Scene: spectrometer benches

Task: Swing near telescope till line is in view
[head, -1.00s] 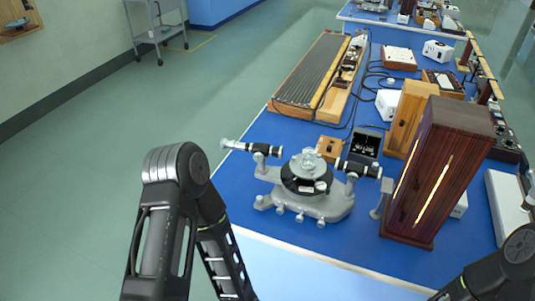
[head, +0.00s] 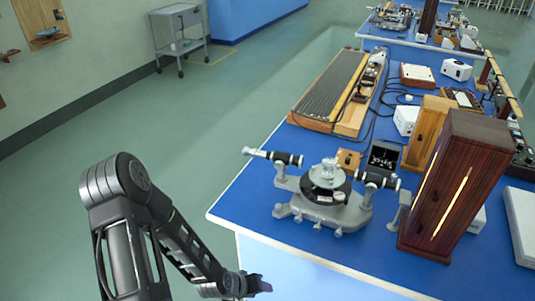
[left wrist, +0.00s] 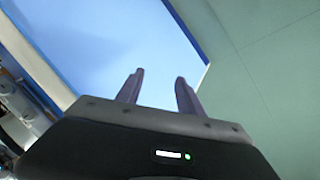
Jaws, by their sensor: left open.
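The near spectrometer (head: 322,192) stands on the blue bench top near its front left corner. It has a grey base, a dark round table with a glass piece on it, and two arms with tubes. One black-and-silver tube (head: 274,157) points out to the left; the other tube (head: 380,179) points right, toward the tall dark wooden lamp box (head: 452,190) with glowing slits. I cannot tell whether a line shows in the telescope. My left gripper (head: 258,284) is below and in front of the bench edge, apart from the spectrometer. Its two fingers (left wrist: 160,90) are open and empty in the left wrist view.
The bench edge (head: 300,258) lies between my left gripper and the instrument. A small wooden block (head: 348,159), a black box (head: 384,156) and a long ribbed wooden instrument (head: 335,90) stand behind. Open floor (head: 120,130) lies to the left.

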